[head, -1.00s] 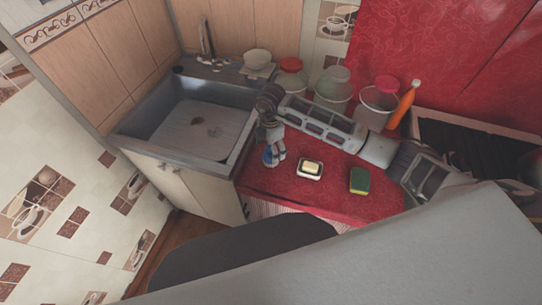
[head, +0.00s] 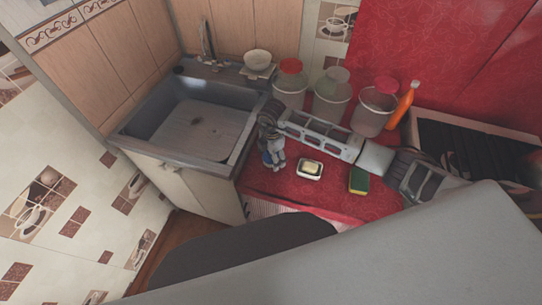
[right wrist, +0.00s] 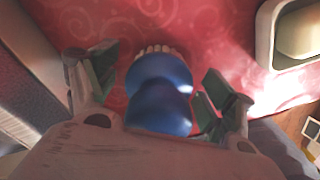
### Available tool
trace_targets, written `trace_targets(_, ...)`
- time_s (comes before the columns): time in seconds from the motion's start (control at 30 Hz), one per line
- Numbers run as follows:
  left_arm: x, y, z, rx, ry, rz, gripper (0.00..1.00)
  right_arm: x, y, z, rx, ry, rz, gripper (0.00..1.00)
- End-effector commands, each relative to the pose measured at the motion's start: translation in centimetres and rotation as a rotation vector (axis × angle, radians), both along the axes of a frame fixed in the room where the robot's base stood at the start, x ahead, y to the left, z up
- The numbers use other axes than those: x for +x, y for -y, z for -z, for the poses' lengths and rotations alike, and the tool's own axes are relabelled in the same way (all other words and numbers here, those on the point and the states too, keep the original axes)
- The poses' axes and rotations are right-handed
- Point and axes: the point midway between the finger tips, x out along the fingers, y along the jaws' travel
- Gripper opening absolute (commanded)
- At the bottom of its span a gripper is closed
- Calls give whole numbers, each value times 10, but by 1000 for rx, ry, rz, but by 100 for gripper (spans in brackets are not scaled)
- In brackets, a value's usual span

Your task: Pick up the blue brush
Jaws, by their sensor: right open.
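The blue brush (right wrist: 158,95) stands on the red counter, with pale bristles showing at its far edge in the right wrist view. In the head view the brush (head: 267,159) is a small blue patch at the counter's left side, partly hidden by my right gripper (head: 274,156). In the right wrist view my right gripper (right wrist: 157,84) is open, its two fingers on either side of the brush with gaps visible. My left gripper is not in view.
A soap dish (head: 309,170) with pale soap and a green-yellow sponge (head: 359,180) lie right of the brush. The sink (head: 190,125) is to the left. Several jars (head: 331,97) and an orange bottle (head: 403,104) stand behind my right arm.

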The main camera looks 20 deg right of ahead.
Motion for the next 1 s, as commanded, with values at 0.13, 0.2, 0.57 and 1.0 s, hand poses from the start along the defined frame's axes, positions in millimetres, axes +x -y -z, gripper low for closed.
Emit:
trace_targets(0.13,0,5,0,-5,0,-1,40,0,0,1,0,0,0,83)
trace_targets(0.2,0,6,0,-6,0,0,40,0,0,1,0,0,0,83)
trace_targets(0.57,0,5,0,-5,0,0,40,0,0,0,0,0,0,66)
trace_targets(1.0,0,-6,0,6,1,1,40,0,0,0,0,0,0,32)
